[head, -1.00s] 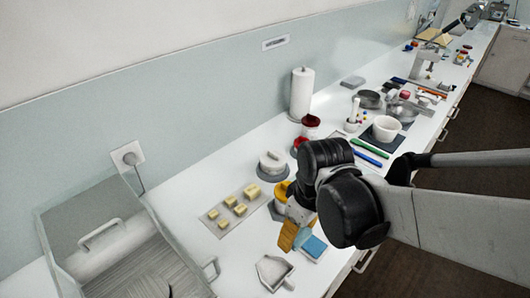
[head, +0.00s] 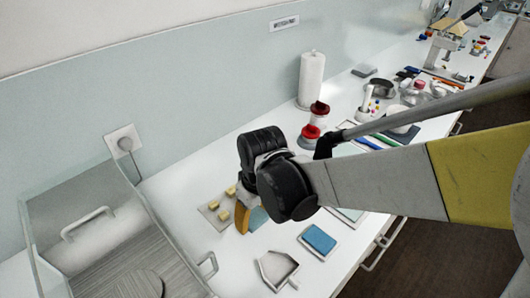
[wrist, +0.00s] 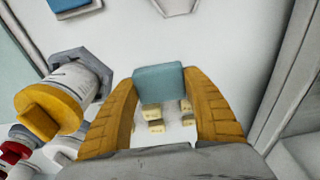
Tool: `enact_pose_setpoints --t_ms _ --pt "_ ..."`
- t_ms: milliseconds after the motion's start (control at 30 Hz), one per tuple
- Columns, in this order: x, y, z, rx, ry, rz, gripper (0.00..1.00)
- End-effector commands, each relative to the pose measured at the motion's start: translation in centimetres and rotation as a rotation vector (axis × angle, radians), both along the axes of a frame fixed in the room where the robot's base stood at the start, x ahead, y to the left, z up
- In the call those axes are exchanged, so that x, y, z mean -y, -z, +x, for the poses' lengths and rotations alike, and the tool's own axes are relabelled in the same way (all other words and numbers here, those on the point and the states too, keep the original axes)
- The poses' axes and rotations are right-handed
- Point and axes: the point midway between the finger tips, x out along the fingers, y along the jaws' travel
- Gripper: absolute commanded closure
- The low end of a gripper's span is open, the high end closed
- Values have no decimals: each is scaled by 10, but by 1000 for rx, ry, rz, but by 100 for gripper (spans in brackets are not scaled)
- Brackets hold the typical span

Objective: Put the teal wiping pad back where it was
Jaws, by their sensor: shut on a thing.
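The teal wiping pad (wrist: 158,83) is held between the orange-yellow fingers of my gripper (wrist: 162,95). In the head view, a small part of the teal pad (head: 258,218) shows below my wrist, beside one finger of my gripper (head: 247,219). The rest is hidden by my arm. The pad appears to be above the counter, near a flat tray with yellow cubes (head: 214,207). A separate blue pad (head: 319,238) lies on a pale tray to the right in the head view.
A white scoop (head: 277,270) lies at the front of the counter. A jar with a yellow lid (wrist: 48,108) stands beside my gripper. A clear-walled case (head: 75,215) is at the left; red-lidded jars (head: 312,128) stand farther back.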

Motion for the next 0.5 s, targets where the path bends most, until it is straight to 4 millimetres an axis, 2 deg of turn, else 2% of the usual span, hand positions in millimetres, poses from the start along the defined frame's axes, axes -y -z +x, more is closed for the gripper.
enact_pose_setpoints --t_ms 33,167,500 --pt "0 11 0 0 0 0 76" --pt "0 32 0 0 0 0 76" --pt "0 34 0 0 0 0 76"
